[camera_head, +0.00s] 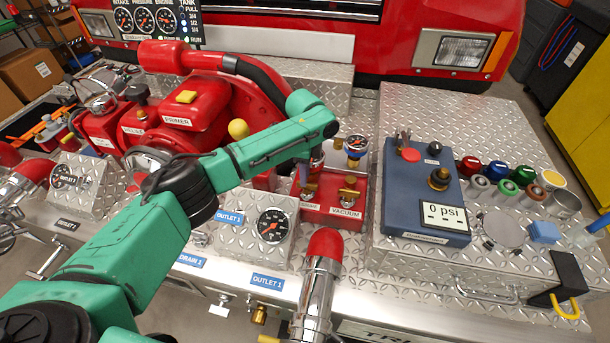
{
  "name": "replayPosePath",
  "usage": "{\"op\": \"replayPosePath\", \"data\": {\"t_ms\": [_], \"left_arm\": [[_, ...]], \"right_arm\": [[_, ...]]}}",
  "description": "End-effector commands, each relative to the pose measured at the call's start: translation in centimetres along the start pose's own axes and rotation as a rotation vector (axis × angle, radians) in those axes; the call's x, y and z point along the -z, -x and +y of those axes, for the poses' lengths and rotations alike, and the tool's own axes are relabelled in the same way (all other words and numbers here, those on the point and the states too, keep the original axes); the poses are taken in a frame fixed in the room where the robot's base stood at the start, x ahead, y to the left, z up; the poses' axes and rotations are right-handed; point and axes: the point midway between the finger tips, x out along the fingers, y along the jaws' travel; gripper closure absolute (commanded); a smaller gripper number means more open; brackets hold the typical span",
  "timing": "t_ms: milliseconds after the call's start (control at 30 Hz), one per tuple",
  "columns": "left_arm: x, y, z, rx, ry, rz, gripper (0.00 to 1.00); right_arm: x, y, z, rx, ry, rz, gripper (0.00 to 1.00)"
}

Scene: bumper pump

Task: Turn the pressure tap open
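My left arm reaches in from the lower left, and its wrist is above a red box (325,213) on the metal deck. My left gripper (308,178) points down at the box's left brass tap (308,192). The arm and gripper hide much of this tap and part of its label, so I cannot tell whether the fingers touch it or are open. The right brass tap (348,191), labelled VACUUM, stands clear beside it. A small gauge (356,146) rises behind the taps. My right gripper is out of view.
A blue panel (405,215) reading 0 psi stands just right of the taps. A red-capped outlet pipe (325,245) is in front, and a gauge box (265,240) is front left. A red pump housing (205,105) stands behind my arm. Coloured caps (497,170) lie farther right.

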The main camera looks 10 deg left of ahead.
Motion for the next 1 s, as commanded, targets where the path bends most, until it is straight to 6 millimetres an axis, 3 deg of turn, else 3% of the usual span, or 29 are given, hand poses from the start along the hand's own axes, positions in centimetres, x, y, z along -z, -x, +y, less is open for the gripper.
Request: {"op": "replayPosePath", "data": {"t_ms": [133, 400, 467, 500, 1000], "left_arm": [[0.0, -1.8, 0.0, 0.000, -0.001, -0.001, 0.72], [0.0, -2.2, 0.0, 0.002, -0.001, 0.000, 0.72], [0.0, -2.1, 0.0, 0.001, -0.001, 0.000, 0.95], [0.0, -2.1, 0.0, 0.001, -0.001, 0.000, 1.00], [0.1, -2.0, 0.1, -0.001, 0.067, 0.001, 1.00]], "right_arm": [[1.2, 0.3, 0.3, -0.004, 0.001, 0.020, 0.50], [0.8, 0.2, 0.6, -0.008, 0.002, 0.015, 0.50], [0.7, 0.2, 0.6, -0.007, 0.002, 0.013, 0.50], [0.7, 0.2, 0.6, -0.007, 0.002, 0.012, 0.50], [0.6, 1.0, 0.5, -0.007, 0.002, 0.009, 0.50]]}}
